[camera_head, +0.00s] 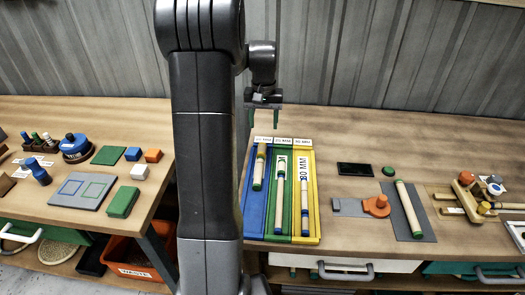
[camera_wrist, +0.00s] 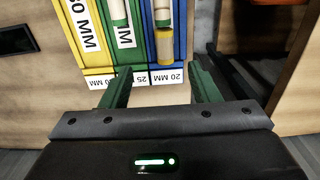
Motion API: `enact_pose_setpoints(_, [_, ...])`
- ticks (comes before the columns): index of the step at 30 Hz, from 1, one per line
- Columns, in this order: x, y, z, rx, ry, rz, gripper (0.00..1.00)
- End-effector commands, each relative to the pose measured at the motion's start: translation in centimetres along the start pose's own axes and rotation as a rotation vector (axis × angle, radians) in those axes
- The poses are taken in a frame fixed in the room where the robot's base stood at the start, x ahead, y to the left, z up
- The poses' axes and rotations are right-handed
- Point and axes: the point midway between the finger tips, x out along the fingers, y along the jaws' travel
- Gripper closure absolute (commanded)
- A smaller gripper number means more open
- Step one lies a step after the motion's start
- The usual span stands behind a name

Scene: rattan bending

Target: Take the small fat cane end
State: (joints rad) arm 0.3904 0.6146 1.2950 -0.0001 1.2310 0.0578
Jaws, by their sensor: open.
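Short cane pieces lie in a tray with a blue (camera_head: 247,206), a green (camera_head: 291,222) and a yellow lane (camera_head: 312,222). The blue lane holds a pale cane with a green band (camera_head: 258,172), also in the wrist view (camera_wrist: 164,48). The green lane holds a cane with green and blue ends (camera_head: 279,205). The yellow lane holds a cane with a blue end (camera_head: 305,212) below a 30 MM label.
Right of the tray are a dark flat device (camera_head: 355,169), an orange fixture (camera_head: 377,206) and a long cane on a grey mat (camera_head: 409,208). The left table holds a grey board (camera_head: 80,190) and coloured blocks. A gap with an orange bin (camera_head: 130,258) separates the tables.

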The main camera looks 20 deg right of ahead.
Motion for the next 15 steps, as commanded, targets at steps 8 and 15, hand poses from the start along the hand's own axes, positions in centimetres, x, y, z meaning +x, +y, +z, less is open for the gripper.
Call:
enact_pose_setpoints(8, [5.4, -0.1, 0.1, 0.001, -0.004, 0.000, 0.45])
enact_pose_setpoints(15, [7.2, -0.1, 0.1, 0.001, -0.003, 0.000, 0.45])
